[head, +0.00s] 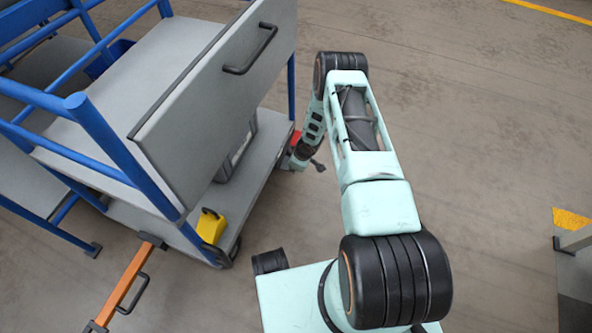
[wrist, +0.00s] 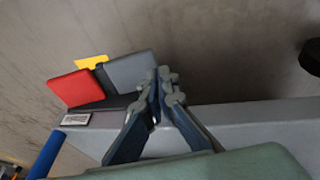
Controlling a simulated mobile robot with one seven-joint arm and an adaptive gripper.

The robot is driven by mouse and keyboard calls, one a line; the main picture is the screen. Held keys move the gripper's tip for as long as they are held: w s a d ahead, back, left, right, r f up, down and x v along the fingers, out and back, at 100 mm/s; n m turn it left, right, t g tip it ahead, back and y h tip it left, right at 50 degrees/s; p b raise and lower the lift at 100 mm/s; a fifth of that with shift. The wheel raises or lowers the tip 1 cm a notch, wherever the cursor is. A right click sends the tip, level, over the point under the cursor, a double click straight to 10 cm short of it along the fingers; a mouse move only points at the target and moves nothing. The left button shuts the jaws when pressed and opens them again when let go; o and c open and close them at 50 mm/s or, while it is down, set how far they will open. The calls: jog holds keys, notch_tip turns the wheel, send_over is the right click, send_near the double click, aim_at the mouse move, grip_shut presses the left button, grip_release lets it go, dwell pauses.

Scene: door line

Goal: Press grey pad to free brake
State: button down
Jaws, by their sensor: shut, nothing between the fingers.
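The grey pad (wrist: 130,71) is a tilted plate beside a red pad (wrist: 75,88), both on a dark base at the edge of the cart's lower deck (wrist: 240,115). In the wrist view my gripper (wrist: 165,78) is shut and empty. Its fingertips overlap the grey pad's right edge; I cannot tell whether they touch it. In the head view the red pad (head: 296,138) shows at the cart's far corner, with my wrist right next to it. The grey pad is hidden there by my arm.
The cart has blue posts and a grey upper panel with a black handle (head: 250,50). A yellow block (head: 211,226) sits at the deck's near corner. An orange bar (head: 126,283) lies below it. Open floor (head: 480,110) extends to the right.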

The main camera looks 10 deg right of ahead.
jog(key=s+a+p+v, duration=0.1)
jog(key=p+v, duration=0.1)
jog(key=v, duration=0.7)
jog(key=shift+s+p, duration=0.3)
jog(key=shift+p, duration=0.05)
jog(key=shift+f, duration=0.1)
